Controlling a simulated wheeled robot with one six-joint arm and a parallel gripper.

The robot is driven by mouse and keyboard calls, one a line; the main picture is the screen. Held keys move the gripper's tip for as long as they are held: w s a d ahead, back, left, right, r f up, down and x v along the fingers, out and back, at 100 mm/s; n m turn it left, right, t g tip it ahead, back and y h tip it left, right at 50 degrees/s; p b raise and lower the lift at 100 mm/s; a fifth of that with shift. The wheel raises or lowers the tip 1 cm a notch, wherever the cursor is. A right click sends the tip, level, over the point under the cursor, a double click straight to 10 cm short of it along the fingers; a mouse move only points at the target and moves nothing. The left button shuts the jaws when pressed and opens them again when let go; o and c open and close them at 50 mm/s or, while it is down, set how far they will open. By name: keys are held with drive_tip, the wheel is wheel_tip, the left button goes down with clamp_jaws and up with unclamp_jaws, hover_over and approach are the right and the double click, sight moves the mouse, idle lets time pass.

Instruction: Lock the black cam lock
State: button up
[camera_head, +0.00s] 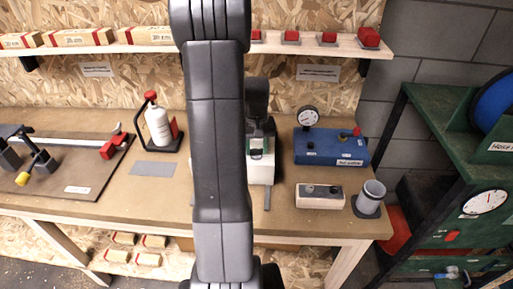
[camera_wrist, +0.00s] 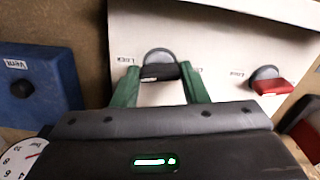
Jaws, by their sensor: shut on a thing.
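The black cam lock (camera_wrist: 160,71) is on a white panel (camera_wrist: 220,40) in the wrist view, a dark handle in front of a grey round base. Its handle lies roughly crosswise, slightly tilted. My gripper (camera_wrist: 160,85) has its green fingers on either side of the handle and is shut on it. In the head view my gripper (camera_head: 257,147) is at the white box (camera_head: 262,170), and my arm hides most of the box and the lock.
A red cam lock (camera_wrist: 268,82) sits right of the black one on the same panel. A blue box (camera_wrist: 38,80) with a gauge (camera_head: 308,117) stands beside it. A small box with two knobs (camera_head: 320,195) and a grey cup (camera_head: 371,195) are on the bench right.

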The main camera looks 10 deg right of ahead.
sight(257, 149)
drive_tip(key=o, duration=1)
drive_tip(key=shift+r, duration=0.15)
wheel_tip(257, 149, up, 14)
drive_tip(key=shift+f+b, duration=0.2)
drive_tip(key=shift+b, duration=0.35)
drive_tip(key=shift+f, duration=0.15)
wheel_tip(257, 149, down, 14)
drive_tip(key=shift+r+p, duration=0.25)
drive_tip(key=shift+p, duration=0.35)
